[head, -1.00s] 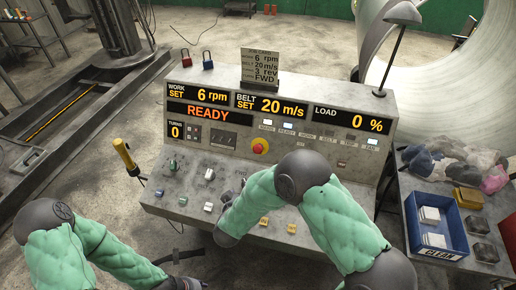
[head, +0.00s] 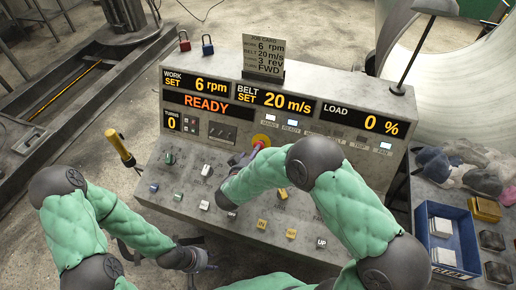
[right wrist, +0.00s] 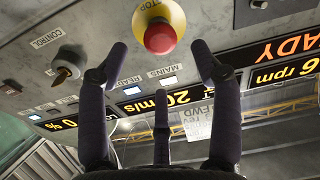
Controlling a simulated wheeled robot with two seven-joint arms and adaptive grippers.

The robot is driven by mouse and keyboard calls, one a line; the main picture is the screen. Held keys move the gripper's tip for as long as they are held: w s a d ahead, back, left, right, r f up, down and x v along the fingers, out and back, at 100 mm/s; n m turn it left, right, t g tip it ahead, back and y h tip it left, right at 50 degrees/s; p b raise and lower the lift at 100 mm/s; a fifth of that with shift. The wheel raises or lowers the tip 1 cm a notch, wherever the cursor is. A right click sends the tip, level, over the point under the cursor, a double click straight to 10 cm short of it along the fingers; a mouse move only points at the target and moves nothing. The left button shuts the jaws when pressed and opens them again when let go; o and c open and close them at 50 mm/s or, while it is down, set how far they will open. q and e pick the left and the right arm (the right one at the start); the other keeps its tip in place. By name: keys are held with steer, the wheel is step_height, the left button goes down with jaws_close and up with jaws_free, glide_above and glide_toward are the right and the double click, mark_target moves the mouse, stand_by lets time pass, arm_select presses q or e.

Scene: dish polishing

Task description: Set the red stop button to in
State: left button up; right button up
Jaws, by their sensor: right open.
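The red stop button (head: 261,140) sits on a round yellow base on the console's sloped face, below the belt display. In the right wrist view the red cap (right wrist: 160,38) shows large at the top centre, with its yellow base (right wrist: 152,10) marked STOP. I cannot tell whether the cap is in or out. My right gripper (right wrist: 158,48) is open and empty, its fingers spread to either side below the button, apart from it. In the head view the right gripper (head: 243,158) is just left of and below the button. My left gripper (head: 203,262) is low by the console's front edge; its fingers are unclear.
The grey console (head: 330,150) has several small switches and keys around my right arm. The control knob (right wrist: 68,70) stands to the left in the right wrist view. A yellow-handled tool (head: 121,148) is left of the console. A blue bin (head: 424,215) stands at right.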

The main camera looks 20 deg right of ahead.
steer(key=x, duration=0.7)
steer(key=shift+b, duration=0.35)
steer(key=shift+s, duration=0.1)
